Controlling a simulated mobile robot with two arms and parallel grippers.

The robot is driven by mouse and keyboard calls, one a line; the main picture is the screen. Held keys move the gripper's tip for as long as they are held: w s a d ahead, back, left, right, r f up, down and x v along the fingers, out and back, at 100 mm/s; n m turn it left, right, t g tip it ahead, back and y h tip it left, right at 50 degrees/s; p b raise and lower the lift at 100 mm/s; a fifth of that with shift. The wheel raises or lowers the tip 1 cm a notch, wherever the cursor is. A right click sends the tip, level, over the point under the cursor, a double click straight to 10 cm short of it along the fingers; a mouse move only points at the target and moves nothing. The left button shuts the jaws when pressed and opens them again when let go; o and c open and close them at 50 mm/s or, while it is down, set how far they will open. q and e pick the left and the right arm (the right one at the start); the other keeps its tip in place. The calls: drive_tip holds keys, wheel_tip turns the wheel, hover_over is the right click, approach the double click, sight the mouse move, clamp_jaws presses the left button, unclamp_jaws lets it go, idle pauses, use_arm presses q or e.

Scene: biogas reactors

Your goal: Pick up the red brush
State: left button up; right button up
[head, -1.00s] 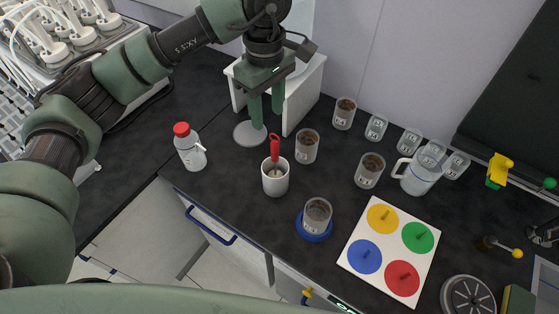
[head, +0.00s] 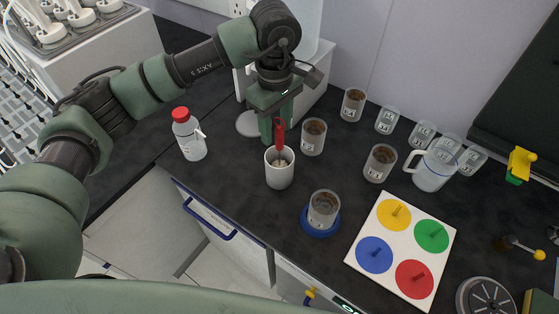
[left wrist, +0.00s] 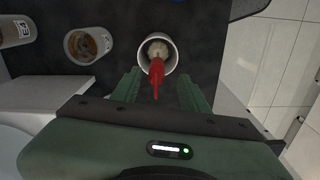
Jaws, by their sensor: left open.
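The red brush (head: 280,137) stands handle-up in a white cup (head: 279,172) on the dark bench. Its pale bristle end is down inside the cup. My left gripper (head: 272,131) is open and empty, pointing down just behind the handle in the head view. In the left wrist view, the red handle (left wrist: 156,74) shows between the two green fingers (left wrist: 160,90), with space on both sides. The cup (left wrist: 142,62) lies just beyond the fingertips there. My right gripper is not in view.
A red-capped white bottle (head: 188,137) stands left of the cup. Beakers with brown contents (head: 313,138) (head: 323,211) stand to its right, one on a blue disc. A white stand (head: 305,90) is close behind my left gripper. A board with coloured discs (head: 378,221) lies further right.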

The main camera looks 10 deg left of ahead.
sight(279, 139)
use_arm(q)
drive_tip(key=f+p, duration=0.1)
drive_tip(key=f, duration=0.2)
drive_tip(key=shift+w+d+f+p, duration=0.1)
drive_tip(key=shift+d+f+p, duration=0.2)
drive_tip(key=shift+d+p, duration=0.1)
drive_tip(key=shift+f, duration=0.35)
clamp_jaws()
drive_tip(key=shift+r, duration=0.1)
